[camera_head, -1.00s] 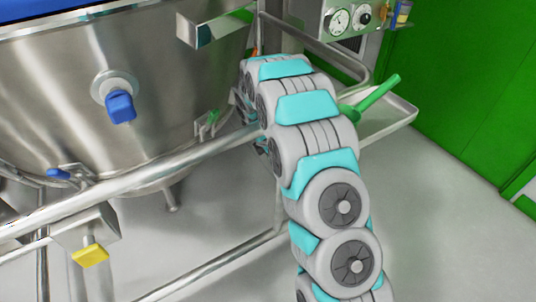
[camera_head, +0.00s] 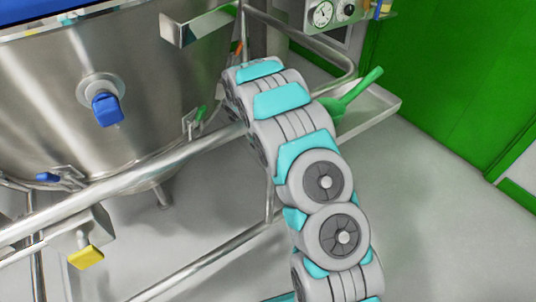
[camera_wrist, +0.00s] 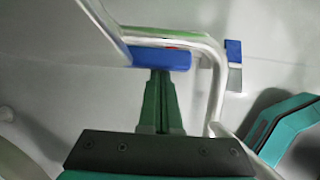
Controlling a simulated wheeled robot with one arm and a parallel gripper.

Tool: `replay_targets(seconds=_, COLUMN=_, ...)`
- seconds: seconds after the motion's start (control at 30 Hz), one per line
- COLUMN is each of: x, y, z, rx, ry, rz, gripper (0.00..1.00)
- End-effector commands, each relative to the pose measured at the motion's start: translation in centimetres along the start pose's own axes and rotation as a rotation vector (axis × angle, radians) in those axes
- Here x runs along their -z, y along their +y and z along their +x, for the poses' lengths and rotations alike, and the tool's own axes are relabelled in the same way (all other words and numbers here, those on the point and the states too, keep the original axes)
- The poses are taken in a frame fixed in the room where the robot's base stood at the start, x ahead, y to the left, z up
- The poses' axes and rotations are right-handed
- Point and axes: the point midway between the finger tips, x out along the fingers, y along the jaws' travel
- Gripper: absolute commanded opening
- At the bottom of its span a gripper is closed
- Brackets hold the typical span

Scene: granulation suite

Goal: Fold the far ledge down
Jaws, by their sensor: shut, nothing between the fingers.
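The likely far ledge is a shallow steel tray (camera_head: 376,118) beside the pipe frame, at the right of my arm in the head view. It sticks out roughly level, and a green scoop (camera_head: 358,90) lies on it. My arm covers its left part. My gripper is hidden behind my arm in the head view. In the wrist view my gripper (camera_wrist: 161,76) is shut, its green fingers together and empty. The fingertips are close to a blue block (camera_wrist: 162,60) at a bent metal tube (camera_wrist: 214,75); I cannot tell whether they touch.
A steel vessel (camera_head: 50,95) with a blue valve cap (camera_head: 107,109) stands at left. A long rail (camera_head: 140,178) crosses in front of it. A yellow-tabbed box (camera_head: 86,257) hangs at lower left. A gauge panel (camera_head: 345,14) is at the top. Floor at right is clear.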

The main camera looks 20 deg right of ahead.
Motion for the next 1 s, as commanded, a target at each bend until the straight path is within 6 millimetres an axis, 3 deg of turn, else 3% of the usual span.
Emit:
replay_targets(seconds=0.3, x=-1.06, y=-0.04, z=0.85, rx=0.001, ry=0.000, rz=0.000, gripper=0.00)
replay_targets(seconds=1.0, x=-1.18, y=0.02, z=0.64, rx=0.000, ry=0.000, rz=0.000, gripper=0.00)
